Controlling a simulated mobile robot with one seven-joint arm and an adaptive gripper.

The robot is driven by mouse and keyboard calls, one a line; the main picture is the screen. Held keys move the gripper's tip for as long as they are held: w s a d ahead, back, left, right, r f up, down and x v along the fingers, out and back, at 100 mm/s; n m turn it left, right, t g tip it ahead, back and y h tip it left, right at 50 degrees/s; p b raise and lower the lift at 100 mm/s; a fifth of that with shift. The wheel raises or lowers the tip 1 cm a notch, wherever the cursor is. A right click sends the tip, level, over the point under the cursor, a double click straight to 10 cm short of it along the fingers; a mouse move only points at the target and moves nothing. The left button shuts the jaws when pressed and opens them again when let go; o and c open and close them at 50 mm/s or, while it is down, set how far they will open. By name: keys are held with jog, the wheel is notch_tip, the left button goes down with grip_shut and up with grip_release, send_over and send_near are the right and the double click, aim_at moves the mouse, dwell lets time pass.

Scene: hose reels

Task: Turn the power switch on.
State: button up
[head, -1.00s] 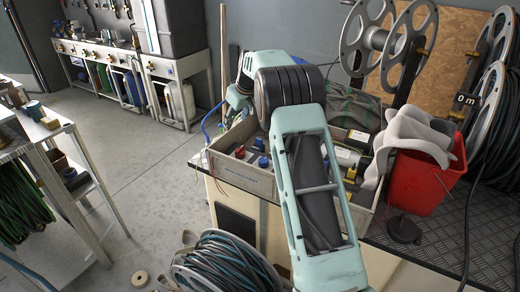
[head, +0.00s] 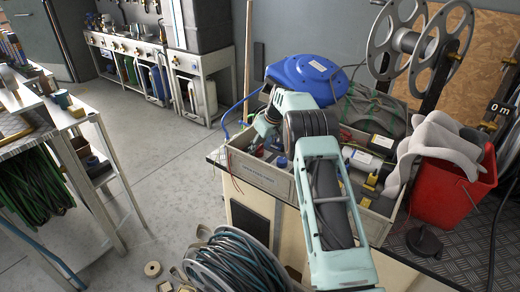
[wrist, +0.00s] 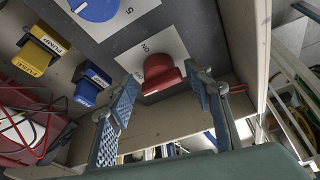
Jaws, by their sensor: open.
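In the wrist view a red rotary knob (wrist: 160,72) sits on a white plate with small lettering, on a grey panel; it looks like the power switch. The lettering appears upside down and is hard to read. My gripper (wrist: 162,80) is open, with one ridged blue finger on each side of the knob's near end. Whether either finger touches it I cannot tell. A blue knob (wrist: 95,8) on another white plate is at the top. In the head view my arm reaches into a grey crate (head: 255,174), and my gripper is hidden.
Yellow (wrist: 38,50) and blue (wrist: 92,83) labelled blocks lie left of the knob. The crate wall (wrist: 262,50) is close on the right. A blue reel (head: 306,78) stands behind the crate, and a red bucket (head: 450,190) with grey cloth stands right of it.

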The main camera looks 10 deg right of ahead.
jog(key=shift+w+a+f, duration=0.1)
jog(key=shift+w+f, duration=0.1)
jog(key=shift+f, duration=0.3)
jog(key=c, duration=0.9)
